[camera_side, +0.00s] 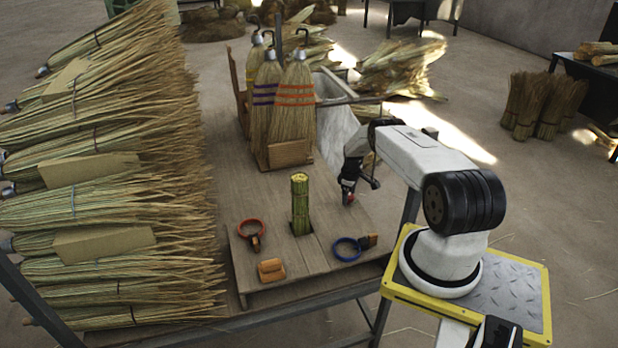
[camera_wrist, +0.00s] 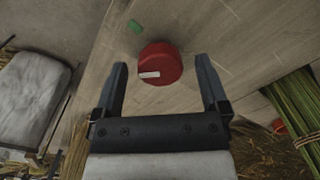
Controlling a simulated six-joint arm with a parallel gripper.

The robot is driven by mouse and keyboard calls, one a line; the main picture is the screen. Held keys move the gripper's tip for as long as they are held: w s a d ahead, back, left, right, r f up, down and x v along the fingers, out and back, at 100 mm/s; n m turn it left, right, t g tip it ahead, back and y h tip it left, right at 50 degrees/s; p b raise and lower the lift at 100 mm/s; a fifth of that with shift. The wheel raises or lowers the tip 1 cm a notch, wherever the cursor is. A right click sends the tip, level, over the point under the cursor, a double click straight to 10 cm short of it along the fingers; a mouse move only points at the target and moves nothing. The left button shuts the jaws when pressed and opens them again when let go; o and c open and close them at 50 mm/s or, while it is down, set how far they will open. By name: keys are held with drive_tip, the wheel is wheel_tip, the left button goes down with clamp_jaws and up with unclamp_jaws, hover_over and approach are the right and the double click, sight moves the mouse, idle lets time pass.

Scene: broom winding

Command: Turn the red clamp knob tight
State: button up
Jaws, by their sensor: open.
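The red clamp knob (camera_wrist: 160,64) is round with a white mark on its face. In the wrist view it lies between and a little beyond the tips of my gripper (camera_wrist: 163,65). The two fingers are spread apart with a gap on each side of the knob, and nothing is held. In the side view my gripper (camera_side: 348,198) points down at the right part of the wooden board, with a small red bit of the knob (camera_side: 348,200) at its tip. Most of the knob is hidden there.
A bound green straw bundle (camera_side: 300,205) stands upright left of my gripper. A red ring tool (camera_side: 251,234), a blue ring tool (camera_side: 350,247) and a tan block (camera_side: 271,270) lie on the board. Finished brooms (camera_side: 293,108) stand behind. A large straw pile (camera_side: 100,180) fills the left.

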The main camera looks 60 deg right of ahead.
clamp_jaws()
drive_tip(key=shift+m, duration=0.4)
drive_tip(key=m, duration=0.9)
drive_tip(key=shift+m, duration=0.4)
idle(0.3)
unclamp_jaws()
